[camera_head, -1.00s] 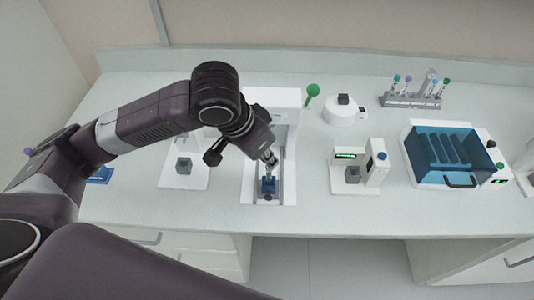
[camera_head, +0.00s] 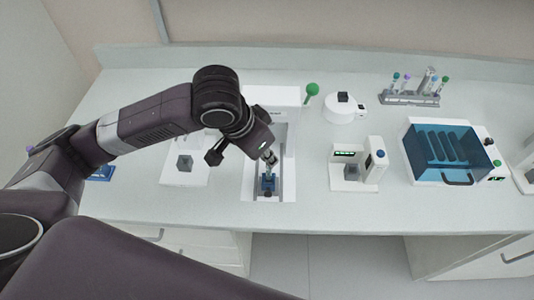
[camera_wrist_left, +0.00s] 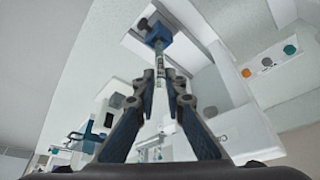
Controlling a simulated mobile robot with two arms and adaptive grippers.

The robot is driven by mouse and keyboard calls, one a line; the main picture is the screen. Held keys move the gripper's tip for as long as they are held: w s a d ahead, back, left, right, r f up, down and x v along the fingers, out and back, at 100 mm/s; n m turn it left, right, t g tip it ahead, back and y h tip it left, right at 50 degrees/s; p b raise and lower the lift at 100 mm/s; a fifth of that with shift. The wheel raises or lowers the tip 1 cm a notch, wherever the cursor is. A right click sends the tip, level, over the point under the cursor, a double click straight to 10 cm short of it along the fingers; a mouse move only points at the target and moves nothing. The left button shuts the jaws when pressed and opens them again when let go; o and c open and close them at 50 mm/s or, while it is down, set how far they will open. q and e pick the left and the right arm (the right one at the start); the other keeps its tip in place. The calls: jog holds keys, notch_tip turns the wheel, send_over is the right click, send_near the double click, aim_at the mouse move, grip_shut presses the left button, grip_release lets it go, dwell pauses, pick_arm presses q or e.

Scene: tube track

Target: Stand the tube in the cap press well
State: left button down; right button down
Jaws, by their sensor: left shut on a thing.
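My left gripper (camera_head: 270,159) is shut on a slim clear tube, and its fingers (camera_wrist_left: 162,84) show on both sides of the tube (camera_wrist_left: 160,66) in the left wrist view. The tube's far end meets or overlaps a small blue block (camera_head: 268,184), also seen in the wrist view (camera_wrist_left: 158,34). I cannot tell whether the end is inside the block's well or just above it. The block sits in the front slot of a white machine (camera_head: 252,187) with a green ball lever (camera_head: 312,89), apparently the cap press. My right gripper is out of view.
A white device with a grey block (camera_head: 184,162) stands left, another with a green display (camera_head: 344,154) right. Further right are a blue-lidded box (camera_head: 450,150) and, behind, a tube rack (camera_head: 410,99). The bench front between devices is clear.

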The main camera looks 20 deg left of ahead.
pick_arm(q)
jog(key=shift+f, duration=0.2)
jog(key=shift+f, duration=0.4)
jog(key=shift+f, duration=0.2)
jog(key=shift+f, duration=0.45)
dwell(0.4)
jog(key=c, duration=1.9)
grip_release()
